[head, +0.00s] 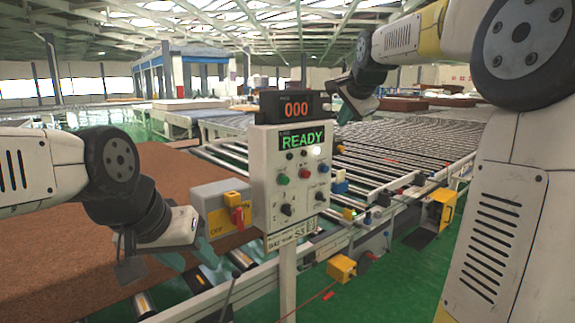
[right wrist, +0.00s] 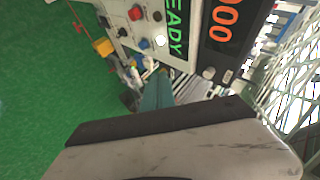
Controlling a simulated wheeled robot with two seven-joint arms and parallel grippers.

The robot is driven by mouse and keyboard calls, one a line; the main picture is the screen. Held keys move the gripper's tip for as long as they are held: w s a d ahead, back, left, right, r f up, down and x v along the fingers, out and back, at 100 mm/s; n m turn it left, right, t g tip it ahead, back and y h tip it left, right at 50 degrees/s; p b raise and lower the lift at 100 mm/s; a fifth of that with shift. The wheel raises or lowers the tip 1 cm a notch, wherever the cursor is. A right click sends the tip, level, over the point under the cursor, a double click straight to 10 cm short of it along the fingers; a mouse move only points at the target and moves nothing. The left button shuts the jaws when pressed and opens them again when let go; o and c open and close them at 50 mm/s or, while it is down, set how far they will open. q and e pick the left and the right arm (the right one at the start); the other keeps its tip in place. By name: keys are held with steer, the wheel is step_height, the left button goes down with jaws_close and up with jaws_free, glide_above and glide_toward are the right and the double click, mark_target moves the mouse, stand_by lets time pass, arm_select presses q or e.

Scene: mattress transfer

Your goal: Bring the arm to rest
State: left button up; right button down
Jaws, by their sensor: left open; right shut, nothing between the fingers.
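My left arm comes in from the left and its gripper (head: 196,272) hangs low over the rollers at the mattress's edge, left of the control panel's post. Its teal fingers are apart with nothing seen between them. My right arm is raised and bent at the right. Its gripper (head: 345,112) is up beside the counter display, partly hidden by the wrist. In the right wrist view its teal fingers (right wrist: 154,94) are together and empty, in front of the panel. The control panel (head: 260,180) reads READY, and the counter (head: 296,108) above it reads 000.
A large brown mattress slab (head: 50,260) lies at the left. A roller conveyor (head: 405,140) runs behind the panel to the right. A yellow box with a red switch (head: 237,215) stands close to my left gripper.

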steer(key=s+a+f+n+g, duration=0.1)
steer(key=s+f+n, duration=0.3)
steer(key=s, duration=0.7)
steer(key=s+a+f+n+g+y, duration=0.1)
steer(key=s+f+n, duration=0.3)
steer(key=s+f, duration=0.5)
steer(key=s+a+f+n+g, duration=0.2)
steer(key=s+f+n, duration=0.2)
steer(key=s, duration=0.9)
step_height(320, 180, down, 2)
steer(key=shift+s+a+f, duration=0.2)
steer(key=shift+s, duration=0.05)
